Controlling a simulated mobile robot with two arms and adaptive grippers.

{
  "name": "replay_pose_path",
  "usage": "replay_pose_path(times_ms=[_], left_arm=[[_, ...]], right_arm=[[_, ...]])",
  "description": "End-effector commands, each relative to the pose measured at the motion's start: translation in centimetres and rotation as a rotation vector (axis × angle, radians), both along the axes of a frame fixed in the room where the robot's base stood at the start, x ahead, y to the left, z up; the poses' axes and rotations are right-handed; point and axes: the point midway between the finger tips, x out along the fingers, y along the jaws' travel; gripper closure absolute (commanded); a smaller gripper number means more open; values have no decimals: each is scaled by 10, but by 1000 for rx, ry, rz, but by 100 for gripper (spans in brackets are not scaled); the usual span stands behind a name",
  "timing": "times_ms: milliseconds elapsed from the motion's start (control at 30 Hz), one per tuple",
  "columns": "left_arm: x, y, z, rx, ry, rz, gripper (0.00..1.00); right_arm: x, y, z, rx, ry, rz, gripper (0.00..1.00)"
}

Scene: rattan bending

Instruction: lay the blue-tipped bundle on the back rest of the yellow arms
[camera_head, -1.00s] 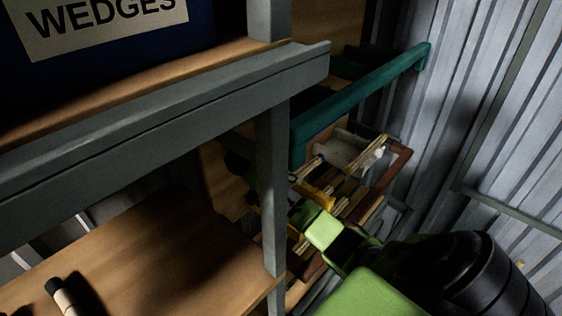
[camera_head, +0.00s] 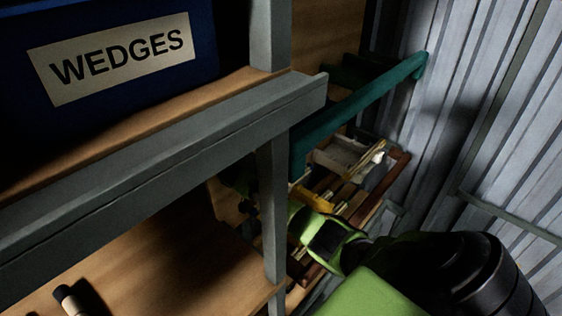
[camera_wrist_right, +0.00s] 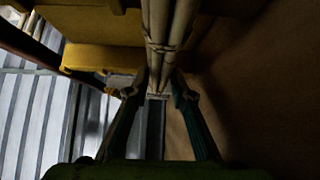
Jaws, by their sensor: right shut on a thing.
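In the right wrist view, a bundle of pale canes (camera_wrist_right: 163,40) with a tie around it runs from the top edge down between the fingertips of my right gripper (camera_wrist_right: 159,90). The gripper is shut on it. No blue tip shows, so I cannot tell its colour mark. A yellow arm (camera_wrist_right: 100,59) lies just left of the bundle; I cannot tell whether they touch. In the head view, a small part of the yellow arms (camera_head: 320,203) shows beyond my green right wrist. The rack post hides much of the right gripper there. My left gripper is not in view.
A grey rack post (camera_head: 272,200) and beam (camera_head: 190,150) stand close to my right arm. A dark green bar (camera_head: 360,110) crosses above a tray with several items (camera_head: 375,165). A blue bin labelled WEDGES (camera_head: 110,55) sits on the upper shelf. A corrugated wall (camera_head: 490,130) is at right.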

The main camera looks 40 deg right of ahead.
Motion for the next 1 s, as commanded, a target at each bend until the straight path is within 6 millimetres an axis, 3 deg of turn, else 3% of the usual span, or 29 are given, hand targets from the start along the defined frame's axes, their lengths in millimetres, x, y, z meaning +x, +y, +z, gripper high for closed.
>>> replay_pose_path(times_ms=[33,67,100,133,533,1000], left_arm=[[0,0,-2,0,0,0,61],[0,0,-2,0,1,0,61],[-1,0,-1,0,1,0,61],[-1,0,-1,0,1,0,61],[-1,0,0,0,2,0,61],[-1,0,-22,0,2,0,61]], right_arm=[[0,0,-3,0,0,0,100],[0,0,-3,0,0,0,75],[0,0,-2,0,0,0,65],[0,0,-2,0,0,0,61],[0,2,2,0,-1,1,61],[-3,49,47,1,-2,1,61]])
